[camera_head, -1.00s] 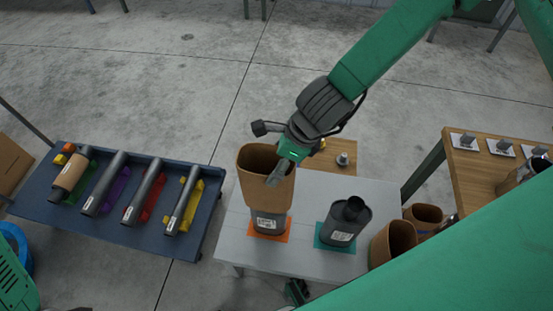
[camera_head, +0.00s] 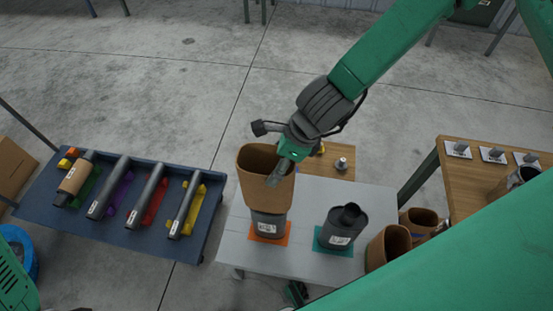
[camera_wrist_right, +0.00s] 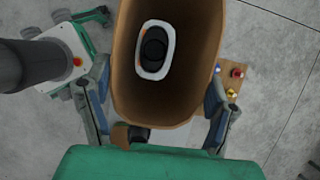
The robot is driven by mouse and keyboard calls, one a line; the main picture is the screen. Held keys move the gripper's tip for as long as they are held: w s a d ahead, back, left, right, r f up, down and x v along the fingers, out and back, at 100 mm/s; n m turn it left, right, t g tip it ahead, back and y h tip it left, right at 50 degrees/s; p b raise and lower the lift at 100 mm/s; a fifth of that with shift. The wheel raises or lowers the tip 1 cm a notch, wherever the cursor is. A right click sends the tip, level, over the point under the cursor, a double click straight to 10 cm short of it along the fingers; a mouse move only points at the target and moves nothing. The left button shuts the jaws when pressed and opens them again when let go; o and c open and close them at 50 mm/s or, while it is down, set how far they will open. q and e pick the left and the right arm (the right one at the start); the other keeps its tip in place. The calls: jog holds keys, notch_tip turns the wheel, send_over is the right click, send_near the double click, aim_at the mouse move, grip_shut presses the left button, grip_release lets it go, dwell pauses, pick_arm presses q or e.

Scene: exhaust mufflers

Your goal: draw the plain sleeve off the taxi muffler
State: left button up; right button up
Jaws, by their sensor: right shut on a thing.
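A plain brown cardboard sleeve (camera_head: 266,190) stands upright over a dark grey muffler (camera_head: 268,226) with a white label, on an orange mat (camera_head: 284,232) on the pale table. The muffler's lower part shows below the sleeve; I cannot tell whether its top is still inside. My right gripper (camera_head: 275,174) is shut on the sleeve at its upper rim. In the right wrist view, the gripper's fingers (camera_wrist_right: 155,100) flank the sleeve (camera_wrist_right: 125,75), and the dark muffler top (camera_wrist_right: 154,50) shows down through it. The label is too small to read. My left gripper is not in view.
A bare muffler (camera_head: 341,228) stands on a teal mat (camera_head: 322,246) to the right. Brown sleeves (camera_head: 389,246) stand beyond the table's right edge. A blue tray table (camera_head: 122,222) on the left holds several tubes. A wooden board (camera_head: 338,164) lies behind the sleeve.

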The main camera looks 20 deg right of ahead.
jog(key=shift+r+p, duration=0.95)
jog(key=shift+r, duration=0.25)
